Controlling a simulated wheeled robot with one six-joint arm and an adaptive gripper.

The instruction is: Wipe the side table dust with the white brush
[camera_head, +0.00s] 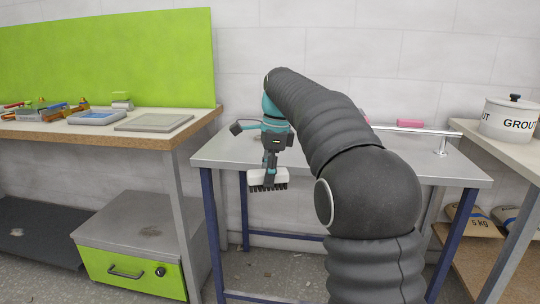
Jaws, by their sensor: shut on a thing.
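My gripper (270,170) points down and is shut on the white brush (280,178). The brush is a white block with dark bristles facing down. It hangs in the air and appears in front of the front edge of the grey-topped table (225,150) with blue legs. A low grey cabinet (120,236) with a green drawer stands at the lower left, and a brownish dust patch (150,231) lies on its top. The brush is apart from this patch, above it and to the right. I cannot tell for sure which of these is the side table.
A white grout pot (508,120) stands on the right bench. My arm hides much of the middle table.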

